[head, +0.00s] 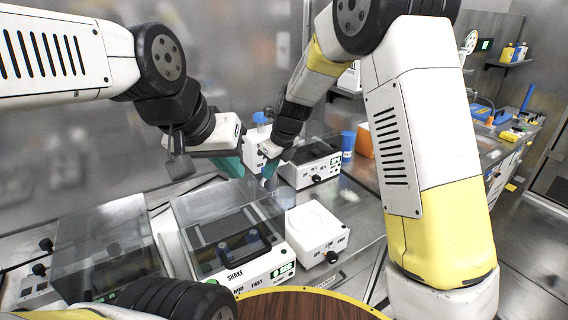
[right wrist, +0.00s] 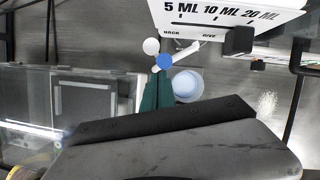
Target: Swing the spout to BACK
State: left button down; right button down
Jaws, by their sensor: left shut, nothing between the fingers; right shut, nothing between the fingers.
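The dispenser (head: 251,146) is a white box at the back of the bench, partly hidden by my right arm. In the right wrist view its front panel (right wrist: 222,14) reads 5 ML, 10 ML, 20 ML, with smaller BACK and GIVE labels below. A thin white spout (right wrist: 184,51) runs beneath these labels, near a blue round piece (right wrist: 164,62) and a white ball (right wrist: 151,46). My right gripper (right wrist: 157,78) is shut, its teal fingertips close to the blue piece; contact is unclear. It also shows in the head view (head: 268,172). My left gripper (head: 229,165) is shut and empty, left of the dispenser.
A pale blue round cup (right wrist: 187,87) is right of my right fingers. A clear-lidded shaker (head: 232,227) and a white knobbed box (head: 318,232) stand in front. A blue cylinder (head: 348,146) and an orange box (head: 365,141) stand to the right.

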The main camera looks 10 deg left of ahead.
jog(key=shift+w+a, duration=0.2)
jog(key=shift+a, duration=1.05)
jog(key=shift+d, duration=0.1)
